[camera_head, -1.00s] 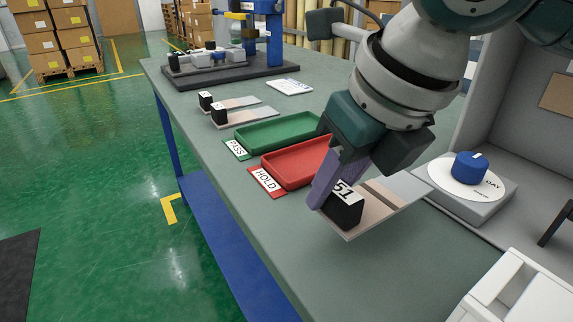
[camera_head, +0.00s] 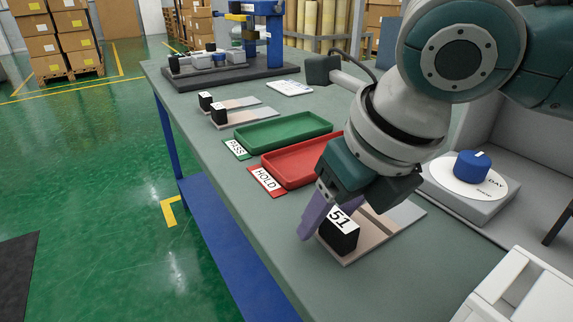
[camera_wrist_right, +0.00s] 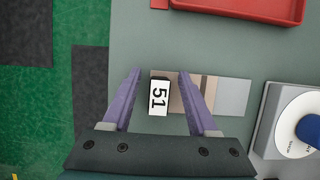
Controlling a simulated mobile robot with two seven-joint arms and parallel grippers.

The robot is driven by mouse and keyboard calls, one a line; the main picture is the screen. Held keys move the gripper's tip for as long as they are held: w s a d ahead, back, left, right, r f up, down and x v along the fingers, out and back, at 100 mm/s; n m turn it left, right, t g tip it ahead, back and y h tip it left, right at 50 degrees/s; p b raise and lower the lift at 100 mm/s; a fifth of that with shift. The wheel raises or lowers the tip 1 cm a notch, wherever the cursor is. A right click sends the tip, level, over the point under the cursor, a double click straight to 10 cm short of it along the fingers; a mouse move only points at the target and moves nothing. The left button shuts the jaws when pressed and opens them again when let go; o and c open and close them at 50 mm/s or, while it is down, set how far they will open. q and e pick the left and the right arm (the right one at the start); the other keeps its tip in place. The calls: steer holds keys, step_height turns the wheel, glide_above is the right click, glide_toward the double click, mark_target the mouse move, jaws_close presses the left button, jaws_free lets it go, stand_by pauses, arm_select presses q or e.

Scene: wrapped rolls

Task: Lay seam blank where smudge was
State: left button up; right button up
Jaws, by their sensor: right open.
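A flat blank (camera_head: 392,226) with brown and grey bands lies on the bench in front of the red tray. A black block with a white label reading 51 (camera_head: 338,237) stands at its near-left end. The blank also shows in the wrist view (camera_wrist_right: 233,97). My right gripper (camera_wrist_right: 160,72) is open, with its purple fingers on either side of the block and gaps showing. Two similar blanks (camera_head: 240,103) (camera_head: 250,117) with black end blocks lie farther back; their labels are too small to read. No smudge is discernible. My left gripper is out of view.
A green tray (camera_head: 283,132) with a PASS card and a red tray (camera_head: 291,168) with a HOLD card stand behind the blank. A grey box with a white disc and blue knob (camera_head: 471,166) is to the right.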

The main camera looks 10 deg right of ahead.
steer(key=shift+r, duration=0.1)
steer(key=p+v, duration=0.3)
steer(key=v, duration=0.9)
steer(key=shift+w+r, duration=0.1)
stand_by(0.8)
